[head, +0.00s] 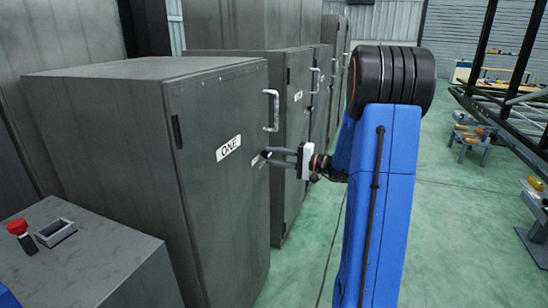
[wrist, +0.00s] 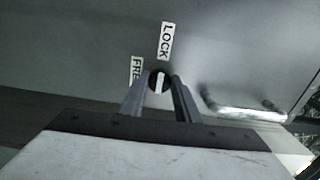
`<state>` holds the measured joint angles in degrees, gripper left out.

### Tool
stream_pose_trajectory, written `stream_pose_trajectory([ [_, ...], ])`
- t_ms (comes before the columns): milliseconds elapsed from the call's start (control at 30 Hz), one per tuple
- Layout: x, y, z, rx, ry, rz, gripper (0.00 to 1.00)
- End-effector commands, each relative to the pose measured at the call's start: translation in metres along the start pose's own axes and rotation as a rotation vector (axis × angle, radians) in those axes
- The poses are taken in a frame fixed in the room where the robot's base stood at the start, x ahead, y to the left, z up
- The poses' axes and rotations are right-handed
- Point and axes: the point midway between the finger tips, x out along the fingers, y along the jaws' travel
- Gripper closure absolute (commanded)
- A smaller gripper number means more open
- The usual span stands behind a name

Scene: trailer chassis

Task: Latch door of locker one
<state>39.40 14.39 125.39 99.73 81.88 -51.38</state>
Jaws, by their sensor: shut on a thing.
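The locker one (head: 120,125) stands at the left in the head view. Its grey door (head: 215,200), labelled ONE, looks closed, with a vertical metal handle (head: 271,111) near its right edge. My gripper (head: 270,157) reaches the door from the right, below the handle. In the wrist view, my gripper (wrist: 160,90) has its two fingers on either side of a dark round latch knob (wrist: 158,77) and is shut on it. The knob's white mark runs roughly toward the LOCK label (wrist: 166,42). The FREE label (wrist: 136,70) is partly hidden by a finger.
In the wrist view, the handle (wrist: 243,112) lies right of the fingers. A grey box (head: 90,260) with a red button (head: 17,227) stands at front left. More lockers (head: 300,100) stand behind. Green floor (head: 440,240) is open at right, before a dark frame (head: 510,100).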

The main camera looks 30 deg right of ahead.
Motion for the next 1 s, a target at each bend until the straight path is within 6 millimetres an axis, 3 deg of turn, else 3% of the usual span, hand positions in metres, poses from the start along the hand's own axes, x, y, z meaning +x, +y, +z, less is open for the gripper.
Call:
stream_pose_trajectory([
  [67, 0.0, 0.001, 0.001, 0.001, -0.001, 0.002, 0.93],
  [100, 0.0, 0.001, 0.001, 0.001, -0.001, 0.002, 0.64],
  [167, 0.0, 0.001, 0.001, 0.001, -0.001, 0.001, 0.53],
  [567, -0.006, 0.0, 0.0, 0.001, 0.001, 0.001, 0.53],
  [1000, -0.074, 0.0, -0.001, 0.001, 0.004, 0.001, 0.53],
])
